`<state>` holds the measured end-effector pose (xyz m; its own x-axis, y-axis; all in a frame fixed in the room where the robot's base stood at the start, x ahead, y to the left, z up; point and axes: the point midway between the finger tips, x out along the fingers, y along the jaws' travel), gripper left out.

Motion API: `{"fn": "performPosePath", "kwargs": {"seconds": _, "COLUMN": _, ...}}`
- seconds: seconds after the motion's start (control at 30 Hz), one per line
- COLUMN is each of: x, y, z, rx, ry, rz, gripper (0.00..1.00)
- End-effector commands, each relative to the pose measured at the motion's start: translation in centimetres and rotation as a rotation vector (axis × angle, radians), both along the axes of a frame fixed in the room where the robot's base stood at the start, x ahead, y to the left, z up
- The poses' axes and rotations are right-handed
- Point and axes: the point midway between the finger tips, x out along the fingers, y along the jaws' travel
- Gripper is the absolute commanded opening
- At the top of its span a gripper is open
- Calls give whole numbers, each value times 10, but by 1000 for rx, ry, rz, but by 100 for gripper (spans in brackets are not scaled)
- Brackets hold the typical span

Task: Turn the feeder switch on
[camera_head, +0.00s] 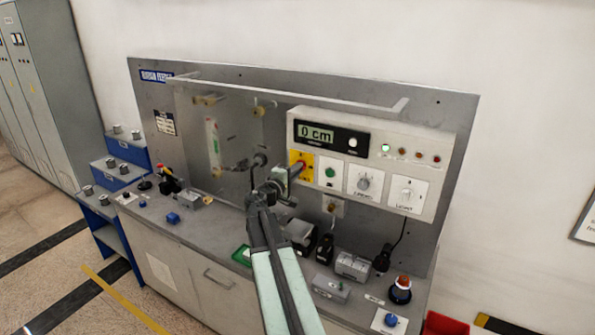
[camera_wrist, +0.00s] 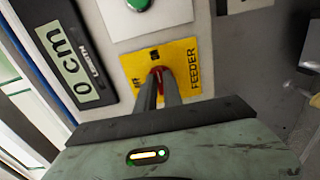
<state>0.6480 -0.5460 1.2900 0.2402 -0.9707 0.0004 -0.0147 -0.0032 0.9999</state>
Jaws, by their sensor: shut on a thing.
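The feeder switch is a red knob (camera_wrist: 160,71) on a yellow plate (camera_wrist: 190,52) marked FEEDER, with small position labels at its upper and left edges. In the head view the yellow plate (camera_head: 299,156) is at the left end of the white control box. My gripper (camera_wrist: 159,78) is shut on the red knob, one finger on each side. In the head view my gripper (camera_head: 293,172) reaches the plate from the front. The fingers cover most of the knob, so I cannot tell which label it points to.
The control box (camera_head: 450,150) has a display (camera_head: 318,134) reading 0 cm, a lit green lamp (camera_head: 385,148), a green button (camera_head: 330,172) and two dials. A grey rail (camera_head: 290,97) runs above. Several small devices stand on the bench below.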

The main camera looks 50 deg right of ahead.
Motion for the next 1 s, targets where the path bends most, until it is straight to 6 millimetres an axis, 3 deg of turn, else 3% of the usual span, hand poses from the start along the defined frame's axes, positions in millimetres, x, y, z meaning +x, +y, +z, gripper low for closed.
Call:
{"fn": "performPosePath", "kwargs": {"seconds": 0.07, "x": 0, "y": 1, "z": -2, "rx": 6, "ry": -5, "rz": 0, "gripper": 0}}
{"fn": "performPosePath", "kwargs": {"seconds": 0.1, "x": 0, "y": 1, "z": -2, "rx": 6, "ry": -5, "rz": 0, "gripper": 14}}
{"fn": "performPosePath", "kwargs": {"seconds": 0.17, "x": 0, "y": 1, "z": -2, "rx": 6, "ry": -5, "rz": 0, "gripper": 30}}
{"fn": "performPosePath", "kwargs": {"seconds": 0.2, "x": 0, "y": 1, "z": -2, "rx": 5, "ry": -4, "rz": 0, "gripper": 33}}
{"fn": "performPosePath", "kwargs": {"seconds": 0.57, "x": -1, "y": 5, "z": -1, "rx": 2, "ry": -1, "rz": 1, "gripper": 33}}
{"fn": "performPosePath", "kwargs": {"seconds": 1.0, "x": -19, "y": 74, "z": -1, "rx": 4, "ry": -2, "rz": 1, "gripper": 33}}
